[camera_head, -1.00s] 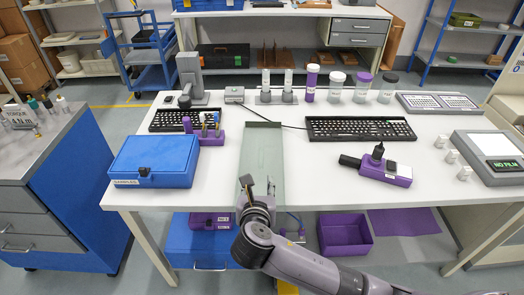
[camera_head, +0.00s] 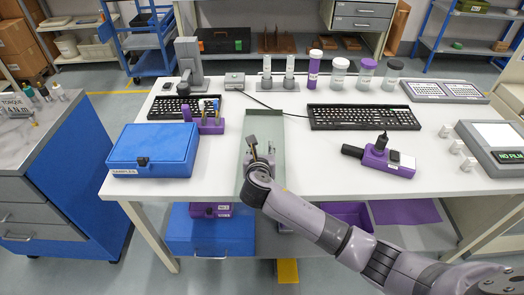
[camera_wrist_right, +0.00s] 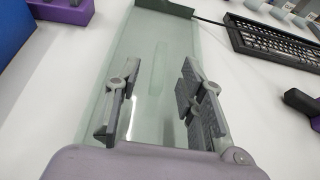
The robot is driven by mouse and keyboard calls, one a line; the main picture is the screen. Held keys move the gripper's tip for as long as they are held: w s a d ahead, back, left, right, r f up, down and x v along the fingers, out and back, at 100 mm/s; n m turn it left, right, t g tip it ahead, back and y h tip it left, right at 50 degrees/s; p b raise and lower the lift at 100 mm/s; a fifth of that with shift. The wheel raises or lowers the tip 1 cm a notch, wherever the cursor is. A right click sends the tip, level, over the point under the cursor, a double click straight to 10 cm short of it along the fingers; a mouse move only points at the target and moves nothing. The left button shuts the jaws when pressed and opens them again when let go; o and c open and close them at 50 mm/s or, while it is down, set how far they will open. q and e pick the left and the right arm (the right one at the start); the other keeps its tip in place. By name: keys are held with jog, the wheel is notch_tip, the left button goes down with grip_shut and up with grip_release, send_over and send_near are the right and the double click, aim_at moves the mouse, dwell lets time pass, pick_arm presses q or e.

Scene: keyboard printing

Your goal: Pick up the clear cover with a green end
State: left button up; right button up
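The clear, greenish long cover (camera_head: 268,125) lies flat on the white table, between the blue case and the large keyboard. In the right wrist view the cover (camera_wrist_right: 150,50) runs lengthwise away from me, with a dark green raised end (camera_wrist_right: 163,8) at the far side. My right gripper (camera_head: 260,147) is over the cover's middle to near part. In the wrist view the right gripper (camera_wrist_right: 158,90) has its two fingers apart, with nothing but the cover's surface seen between them. I cannot tell whether the fingers touch it. My left gripper is not in view.
The blue case (camera_head: 152,150) and a purple tool holder (camera_head: 211,123) stand left of the cover. The large keyboard (camera_head: 362,117) and a purple device (camera_head: 382,160) are to the right. Grey bases with clear tubes (camera_head: 277,85) stand behind. Table between cover and purple device is clear.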

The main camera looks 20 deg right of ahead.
aim_at(262, 142)
jog(key=shift+x, duration=2.65)
grip_shut()
